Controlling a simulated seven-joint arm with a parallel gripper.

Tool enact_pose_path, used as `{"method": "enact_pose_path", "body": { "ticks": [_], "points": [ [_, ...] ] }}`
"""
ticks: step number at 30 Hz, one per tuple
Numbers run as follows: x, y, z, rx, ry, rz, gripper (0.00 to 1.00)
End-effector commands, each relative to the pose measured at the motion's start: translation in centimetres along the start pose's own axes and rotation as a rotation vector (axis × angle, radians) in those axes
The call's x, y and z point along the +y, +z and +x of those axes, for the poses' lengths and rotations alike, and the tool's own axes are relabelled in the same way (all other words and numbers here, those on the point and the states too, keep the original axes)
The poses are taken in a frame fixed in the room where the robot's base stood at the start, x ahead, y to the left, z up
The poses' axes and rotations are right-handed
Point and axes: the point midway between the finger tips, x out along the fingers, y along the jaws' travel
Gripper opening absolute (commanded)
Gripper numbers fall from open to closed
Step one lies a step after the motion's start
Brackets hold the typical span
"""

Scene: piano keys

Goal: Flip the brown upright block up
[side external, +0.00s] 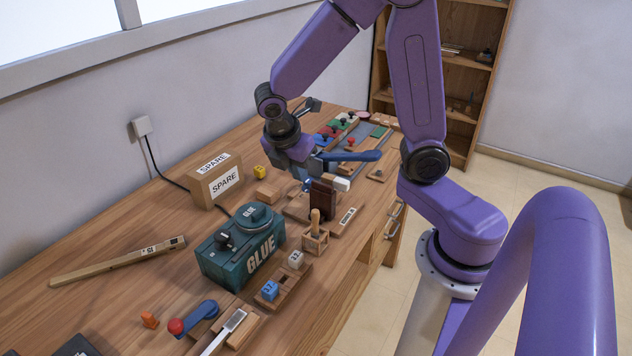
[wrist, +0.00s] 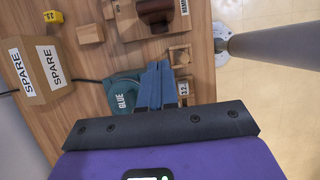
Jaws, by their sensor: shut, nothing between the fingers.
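The dark brown block (side external: 322,199) stands upright on a wooden base near the table's front edge, in the middle of the side view. In the wrist view a brown piece (wrist: 155,12), likely the same block, shows at the top edge, partly cut off. My gripper (side external: 306,184) hangs just above and beside the block, to its left in the side view. In the wrist view its blue fingers (wrist: 157,66) are together and empty, with the brown piece beyond their tips.
A teal GLUE box (side external: 243,247) stands in front of the block in the side view. A wooden crate holding a peg (side external: 315,238) is close by. A SPARE box (side external: 214,181) stands at the back left. Coloured knobs (side external: 350,141) lie beyond my gripper.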

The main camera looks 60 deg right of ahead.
Motion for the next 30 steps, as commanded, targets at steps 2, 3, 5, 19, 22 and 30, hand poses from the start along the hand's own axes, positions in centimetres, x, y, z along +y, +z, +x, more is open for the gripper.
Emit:
{"method": "enact_pose_path", "body": {
  "ticks": [2,3,5,19,22,30],
  "points": [
    [-0.2,0.1,1.4,-0.003,-0.007,-0.003,0.0],
    [-0.2,0.1,2.0,-0.004,-0.007,-0.001,0.0],
    [-0.1,0.1,3.1,-0.004,-0.007,-0.003,0.0],
    [-0.1,1.5,9.2,0.0,-0.002,0.003,0.0],
    [-0.1,2.5,9.6,0.001,-0.002,0.003,0.0],
    [-0.1,3.7,10.1,0.0,-0.001,0.0,0.0]
  ]
}}
